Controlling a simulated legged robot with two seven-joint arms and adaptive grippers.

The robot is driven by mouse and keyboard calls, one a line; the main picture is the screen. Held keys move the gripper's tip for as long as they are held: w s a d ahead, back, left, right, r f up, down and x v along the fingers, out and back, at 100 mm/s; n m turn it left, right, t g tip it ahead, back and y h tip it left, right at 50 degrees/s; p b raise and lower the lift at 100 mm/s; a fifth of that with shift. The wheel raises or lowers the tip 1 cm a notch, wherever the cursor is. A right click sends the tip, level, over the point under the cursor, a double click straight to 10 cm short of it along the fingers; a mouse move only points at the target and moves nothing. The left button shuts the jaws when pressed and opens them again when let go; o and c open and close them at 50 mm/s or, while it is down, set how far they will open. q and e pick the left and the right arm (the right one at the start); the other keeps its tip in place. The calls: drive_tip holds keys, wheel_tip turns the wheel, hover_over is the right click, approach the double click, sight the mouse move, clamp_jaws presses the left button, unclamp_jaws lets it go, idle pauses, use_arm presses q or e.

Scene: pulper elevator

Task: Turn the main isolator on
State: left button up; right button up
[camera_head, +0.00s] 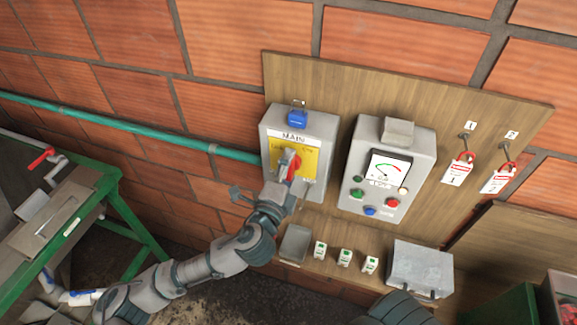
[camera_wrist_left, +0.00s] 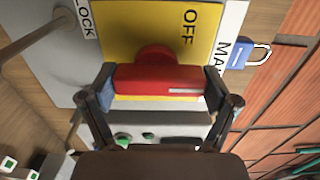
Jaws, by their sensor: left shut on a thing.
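The main isolator is a grey box (camera_head: 313,135) with a MAIN label and a yellow plate (camera_head: 312,158), on the wooden board. Its red rotary handle (camera_head: 295,168) also shows in the left wrist view (camera_wrist_left: 158,82). There the handle bar lies across the picture, its white mark at the end toward the MAIN label. OFF (camera_wrist_left: 188,28) is printed beside it. My left gripper (camera_wrist_left: 165,90) is shut on the red handle, one finger at each end. A blue padlock (camera_head: 297,118) hangs at the box's top. My right gripper is out of view.
Right of the isolator is a grey meter panel (camera_head: 415,150) with several coloured buttons. Two tagged keys or hooks (camera_head: 458,168) hang further right. Below are small breakers (camera_head: 344,257) and a metal box (camera_head: 420,268). A green-framed machine (camera_head: 110,180) stands left.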

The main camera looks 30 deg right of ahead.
use_arm(q)
drive_tip(key=o, duration=0.9)
drive_tip(key=shift+w, duration=0.1)
drive_tip(key=shift+w+d+f, duration=0.1)
drive_tip(key=shift+d+f, duration=0.05)
drive_tip(key=shift+d, duration=0.15)
drive_tip(key=shift+s+a, duration=0.2)
drive_tip(key=v, duration=1.1)
drive_tip(key=shift+d, duration=0.1)
